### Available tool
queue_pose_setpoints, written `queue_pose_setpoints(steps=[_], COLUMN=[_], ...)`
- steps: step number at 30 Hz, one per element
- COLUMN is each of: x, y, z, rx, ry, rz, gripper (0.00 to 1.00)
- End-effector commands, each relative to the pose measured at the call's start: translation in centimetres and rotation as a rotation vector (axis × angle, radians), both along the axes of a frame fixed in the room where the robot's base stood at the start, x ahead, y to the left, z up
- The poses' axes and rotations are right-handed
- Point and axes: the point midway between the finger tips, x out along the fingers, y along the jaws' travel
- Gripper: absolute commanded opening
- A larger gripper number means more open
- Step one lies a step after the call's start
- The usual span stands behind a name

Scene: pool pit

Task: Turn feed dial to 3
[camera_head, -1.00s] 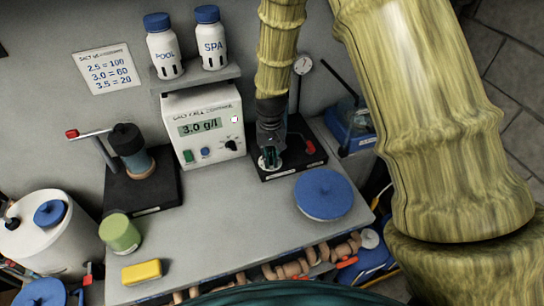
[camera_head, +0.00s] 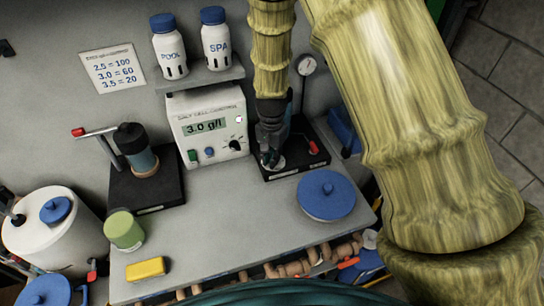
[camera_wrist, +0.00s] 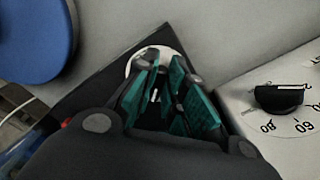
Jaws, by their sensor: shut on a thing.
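In the wrist view, the teal finger pads of my gripper (camera_wrist: 163,78) come together over the white plate (camera_wrist: 140,60). The pads cover most of the knob, and a small white mark shows between them. The dial's numbers and its setting are hidden.
A white controller box (camera_head: 207,125) reading 3.0 g/l, with its own black knob (camera_wrist: 279,97), stands close left of my gripper. A red-handled lever (camera_head: 314,147) is just right. A blue lid (camera_head: 326,195) lies in front. The worktop's middle is clear.

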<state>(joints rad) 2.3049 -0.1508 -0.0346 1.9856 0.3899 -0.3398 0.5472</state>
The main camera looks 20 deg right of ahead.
Motion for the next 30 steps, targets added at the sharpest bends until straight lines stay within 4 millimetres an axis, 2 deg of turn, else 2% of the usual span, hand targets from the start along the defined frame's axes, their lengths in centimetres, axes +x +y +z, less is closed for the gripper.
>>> queue_pose_setpoints(steps=[14,15,18,30], x=[-0.04,-0.04,-0.02,0.04], y=[-0.06,-0.06,-0.05,0.02], z=[-0.11,-0.11,-0.09,0.47], rx=[-0.001,-0.001,-0.001,0.0], ry=[0.001,0.001,0.001,0.0], rz=[-0.012,-0.012,-0.012,-0.01], gripper=[0.0,0.2,0.34,0.34])
